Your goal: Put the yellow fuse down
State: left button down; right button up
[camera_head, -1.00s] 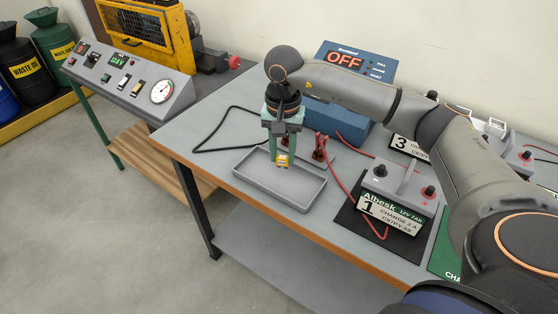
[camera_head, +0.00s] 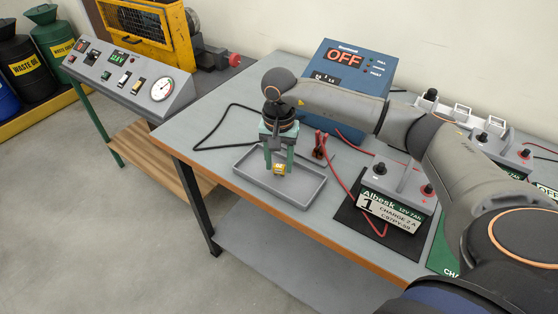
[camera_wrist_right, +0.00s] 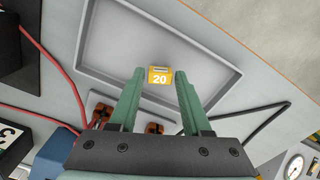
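The yellow fuse (camera_head: 279,169) is at the grey tray (camera_head: 308,197), over or on its floor. It also shows in the right wrist view (camera_wrist_right: 160,75), with a "20" on its face. My right gripper (camera_head: 279,164) points down over the tray. Its green fingers (camera_wrist_right: 159,80) stand apart on either side of the fuse, with a visible gap on both sides. The right gripper is open and does not grip the fuse. Whether the fuse touches the tray floor is hard to tell. My left gripper is not in view.
Battery 1 (camera_head: 396,190) stands on a dark mat right of the tray. Red clamps (camera_head: 320,147) and cables lie just behind the tray. A blue charger (camera_head: 352,68) reading OFF stands at the back. A black cable (camera_head: 212,148) loops on the bench at left.

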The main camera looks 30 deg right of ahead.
aim_at(279, 166)
jog(key=shift+o, duration=1.1)
jog(key=shift+r, duration=0.1)
jog(key=shift+r, duration=0.3)
notch_tip(279, 166, up, 12)
jog(key=shift+f, duration=0.2)
